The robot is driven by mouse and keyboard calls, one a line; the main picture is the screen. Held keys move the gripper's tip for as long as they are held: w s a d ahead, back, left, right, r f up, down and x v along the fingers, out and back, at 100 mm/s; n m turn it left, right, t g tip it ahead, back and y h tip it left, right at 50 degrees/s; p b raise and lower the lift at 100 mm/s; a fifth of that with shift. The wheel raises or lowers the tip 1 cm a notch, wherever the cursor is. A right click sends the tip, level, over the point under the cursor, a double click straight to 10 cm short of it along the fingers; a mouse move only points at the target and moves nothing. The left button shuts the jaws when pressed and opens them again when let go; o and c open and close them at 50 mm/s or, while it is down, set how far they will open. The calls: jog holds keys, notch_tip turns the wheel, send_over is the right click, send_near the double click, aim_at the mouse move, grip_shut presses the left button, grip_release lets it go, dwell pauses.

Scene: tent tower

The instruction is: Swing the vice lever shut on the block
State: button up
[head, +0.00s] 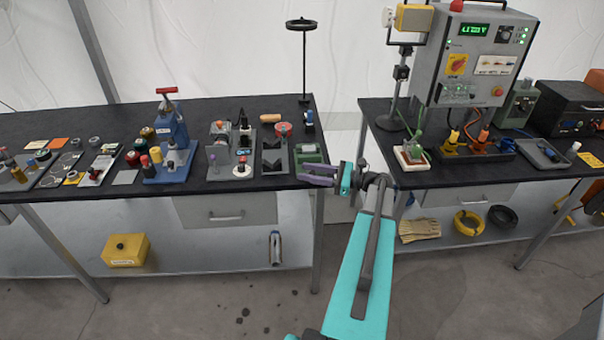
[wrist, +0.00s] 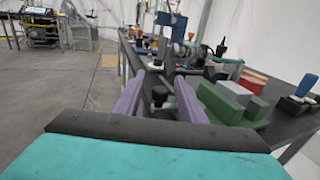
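The green vice (head: 309,153) sits at the front right corner of the left bench. In the wrist view the green vice (wrist: 229,96) is just right of my gripper, with a pale grey block (wrist: 252,80) by its jaw. My gripper (head: 306,174) has purple fingers at the bench's front edge, beside the vice. In the wrist view my gripper (wrist: 160,78) is open, its fingers well apart. A dark rounded knob (wrist: 160,96), apparently the vice lever's end, shows between the fingers. I cannot tell whether a finger touches it. The lever's rest is partly hidden.
A grey V-block (head: 274,158) and a red-topped part (head: 284,129) stand beside and behind the vice. A tall black stand (head: 304,60) rises at the back corner. A gap separates this bench from the right bench (head: 440,175). Open floor lies in front.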

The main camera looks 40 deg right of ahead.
jog(key=b+v, duration=0.2)
jog(key=v, duration=0.8)
jog(key=shift+s+d+b, duration=0.25)
jog(key=shift+s+b, duration=0.05)
jog(key=shift+b, duration=0.05)
